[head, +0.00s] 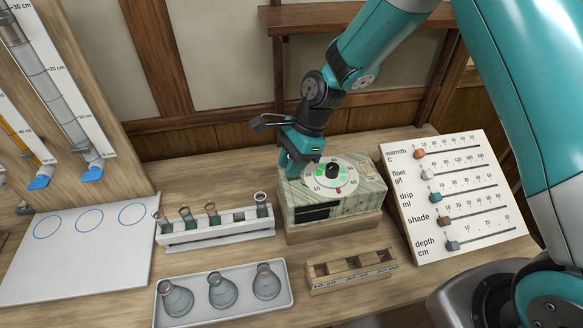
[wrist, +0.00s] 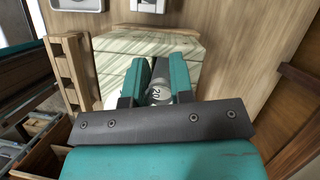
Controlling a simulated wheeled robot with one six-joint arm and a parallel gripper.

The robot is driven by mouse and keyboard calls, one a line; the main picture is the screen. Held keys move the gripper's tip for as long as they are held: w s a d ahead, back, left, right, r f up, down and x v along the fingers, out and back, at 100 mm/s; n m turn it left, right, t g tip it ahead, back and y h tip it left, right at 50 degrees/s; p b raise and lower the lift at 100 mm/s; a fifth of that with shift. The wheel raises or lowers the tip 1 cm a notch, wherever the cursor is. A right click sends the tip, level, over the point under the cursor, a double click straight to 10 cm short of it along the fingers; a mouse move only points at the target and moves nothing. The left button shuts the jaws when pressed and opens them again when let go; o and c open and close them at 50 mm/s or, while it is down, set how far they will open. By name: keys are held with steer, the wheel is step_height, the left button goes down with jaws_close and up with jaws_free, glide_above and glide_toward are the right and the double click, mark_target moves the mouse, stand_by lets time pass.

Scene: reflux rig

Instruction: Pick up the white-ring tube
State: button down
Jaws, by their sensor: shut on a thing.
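The white-ring tube (head: 262,204) stands in the right end of the white rack (head: 220,233), with a pale ring at its top. Several other tubes with reddish or green rings (head: 186,216) stand towards the rack's left end. My gripper (head: 289,166) is over the left back part of the green striped box, right of and above the white-ring tube, apart from it. In the wrist view my gripper (wrist: 160,80) is shut on a small grey rounded thing (wrist: 160,93), near a "20" mark. The fingers hide much of it, so I cannot tell what it is.
The striped box (head: 300,200) with a dial (head: 333,172) stands right of the rack. A tray (head: 200,311) of flasks and a wooden rack (head: 350,283) are in front. A slider panel (head: 460,195) is at right. A white board (head: 75,270) lies left.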

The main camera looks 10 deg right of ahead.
step_height(320, 180, up, 19)
steer(key=b, duration=0.2)
steer(key=shift+r, duration=0.2)
